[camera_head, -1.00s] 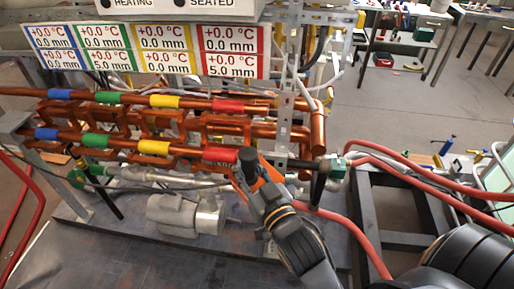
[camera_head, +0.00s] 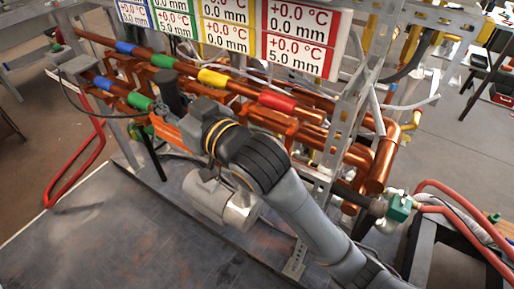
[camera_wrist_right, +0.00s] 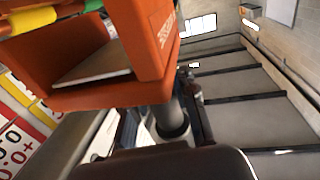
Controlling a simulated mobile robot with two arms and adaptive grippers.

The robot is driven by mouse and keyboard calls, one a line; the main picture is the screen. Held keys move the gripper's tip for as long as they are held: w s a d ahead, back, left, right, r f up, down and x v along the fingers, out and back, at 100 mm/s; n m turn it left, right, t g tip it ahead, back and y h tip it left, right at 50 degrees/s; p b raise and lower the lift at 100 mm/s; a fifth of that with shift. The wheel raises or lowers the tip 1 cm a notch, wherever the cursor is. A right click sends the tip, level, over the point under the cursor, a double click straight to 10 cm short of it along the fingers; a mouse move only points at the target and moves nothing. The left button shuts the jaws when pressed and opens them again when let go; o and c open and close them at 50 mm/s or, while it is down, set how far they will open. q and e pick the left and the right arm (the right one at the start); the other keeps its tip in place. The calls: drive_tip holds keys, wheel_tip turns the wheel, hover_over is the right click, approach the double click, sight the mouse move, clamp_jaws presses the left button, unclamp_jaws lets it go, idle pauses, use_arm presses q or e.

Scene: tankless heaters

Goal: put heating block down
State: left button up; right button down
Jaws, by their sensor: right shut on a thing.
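The orange heating block (camera_head: 174,130) is small and partly hidden behind my right gripper (camera_head: 188,116) in the head view. It is beside the lower copper pipe's green band. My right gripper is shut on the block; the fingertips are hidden. In the right wrist view, the block (camera_wrist_right: 155,42) is large, with lettering on its side and a pale plate inside its hollow. Part of my gripper (camera_wrist_right: 170,120) shows just below it. Whether the block touches the pipe cannot be told. My left gripper is not in view.
Copper pipes (camera_head: 330,117) with coloured bands run behind my right arm, under display panels (camera_head: 297,35). A grey motor (camera_head: 222,201) lies below on the metal base plate (camera_head: 110,235). An upright metal frame (camera_head: 345,110) stands right of the arm. The plate's front left is clear.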

drive_tip(key=d+f, duration=0.1)
drive_tip(key=d, duration=0.1)
drive_tip(key=w+d+f, duration=0.1)
drive_tip(key=d, duration=0.2)
drive_tip(key=d+f, duration=0.1)
drive_tip(key=d, duration=0.2)
drive_tip(key=shift+w+d+f+p, duration=0.1)
drive_tip(key=shift+w+f+p, duration=0.15)
drive_tip(key=shift+w+p, duration=0.05)
drive_tip(key=d+f, duration=0.1)
drive_tip(key=f, duration=0.1)
drive_tip(key=d+f, duration=0.2)
drive_tip(key=f, duration=0.1)
drive_tip(key=w+d+f, duration=0.1)
drive_tip(key=d+f, duration=0.1)
drive_tip(key=f, duration=0.1)
drive_tip(key=shift+w+f, duration=0.1)
drive_tip(key=shift+f, duration=0.15)
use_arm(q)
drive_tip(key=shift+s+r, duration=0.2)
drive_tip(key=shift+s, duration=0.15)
use_arm(e)
drive_tip(key=shift+a+f, duration=0.1)
drive_tip(key=shift+f, duration=0.1)
drive_tip(key=shift+f, duration=0.15)
